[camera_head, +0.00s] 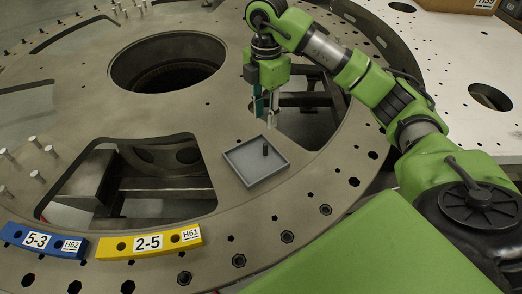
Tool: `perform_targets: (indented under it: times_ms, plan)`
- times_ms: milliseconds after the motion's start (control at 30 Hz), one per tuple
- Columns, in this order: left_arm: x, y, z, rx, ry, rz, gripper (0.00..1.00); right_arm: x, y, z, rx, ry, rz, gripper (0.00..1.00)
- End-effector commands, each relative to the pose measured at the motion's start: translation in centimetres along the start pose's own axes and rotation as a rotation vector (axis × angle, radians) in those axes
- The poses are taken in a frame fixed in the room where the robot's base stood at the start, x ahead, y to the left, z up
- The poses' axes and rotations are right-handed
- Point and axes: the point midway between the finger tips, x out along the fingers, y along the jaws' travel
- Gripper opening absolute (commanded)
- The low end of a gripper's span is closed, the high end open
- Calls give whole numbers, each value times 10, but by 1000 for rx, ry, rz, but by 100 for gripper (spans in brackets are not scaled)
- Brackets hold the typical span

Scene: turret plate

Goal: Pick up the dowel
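A small dark dowel (265,149) stands upright in a shallow grey square tray (243,176) on the turret plate (225,235). My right gripper (265,115) hangs down from the green arm, above and behind the tray. It is apart from the dowel, over the edge of a cutout in the plate. Its fingers are small in this view, with a gap between the tips and no object visible between them. My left gripper is not in this view.
A large round hole (168,62) and several cutouts open in the plate. Several metal pins (35,142) stand at the left. A blue block (42,241) and a yellow block (148,243) lie near the front edge. A cardboard box (460,5) is at the top right.

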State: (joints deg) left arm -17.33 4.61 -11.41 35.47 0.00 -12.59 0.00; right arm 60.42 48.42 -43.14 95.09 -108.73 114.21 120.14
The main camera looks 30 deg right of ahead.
Motion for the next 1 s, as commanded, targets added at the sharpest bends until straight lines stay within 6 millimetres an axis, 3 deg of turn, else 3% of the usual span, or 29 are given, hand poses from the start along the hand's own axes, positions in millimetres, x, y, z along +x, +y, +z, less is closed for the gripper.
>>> perform_targets:
  times_ms: [167,433,733,1000]
  plan:
    - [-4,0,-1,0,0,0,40,22,-1,0,1,-1,-5,30]
    - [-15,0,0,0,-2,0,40,72,0,0,1,1,-4,30]
    - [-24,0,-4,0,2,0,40,96,2,3,0,2,-4,30]
    - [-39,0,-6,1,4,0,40,133,5,8,-1,1,-3,30]
